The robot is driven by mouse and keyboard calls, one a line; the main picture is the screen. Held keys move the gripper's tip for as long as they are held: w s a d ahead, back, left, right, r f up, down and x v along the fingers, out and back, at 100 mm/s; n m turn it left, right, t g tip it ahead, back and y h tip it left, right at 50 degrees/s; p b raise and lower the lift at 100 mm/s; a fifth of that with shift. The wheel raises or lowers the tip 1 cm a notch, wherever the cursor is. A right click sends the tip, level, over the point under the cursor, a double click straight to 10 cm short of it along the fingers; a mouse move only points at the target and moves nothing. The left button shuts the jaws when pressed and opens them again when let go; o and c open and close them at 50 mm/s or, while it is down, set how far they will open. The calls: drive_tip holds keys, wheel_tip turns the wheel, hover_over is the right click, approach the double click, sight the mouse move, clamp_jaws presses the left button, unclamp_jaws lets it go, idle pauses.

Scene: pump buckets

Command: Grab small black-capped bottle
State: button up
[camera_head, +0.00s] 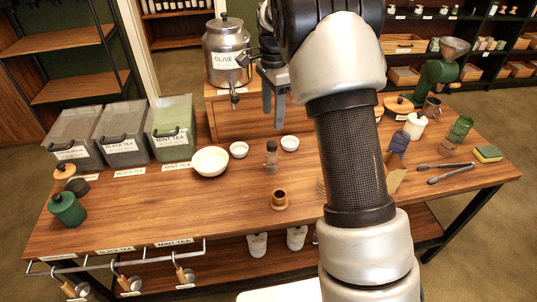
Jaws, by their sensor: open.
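A small bottle (271,158) with a dark top stands upright near the middle of the wooden table, between two small white bowls. It looks clear or greyish, and its details are too small to tell. The gripper is open and empty, apart from the bottle. My arm crosses the right of the view and hides part of the table.
A cream bowl (210,161) and small white bowls (239,149) (290,143) stand around the bottle. A brown cup (279,200) is in front. Tongs (446,172) lie at the right.

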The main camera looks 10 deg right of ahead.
sight(272, 154)
wheel_tip(272, 154, down, 11)
drive_tip(key=shift+f+b, duration=0.1)
drive_tip(key=shift+b, duration=0.3)
drive_tip(key=shift+w+f, duration=0.15)
drive_tip(key=shift+f, duration=1.4)
drive_tip(key=shift+w+f, duration=0.1)
drive_tip(key=shift+f, duration=1.4)
drive_tip(key=c, duration=1.1)
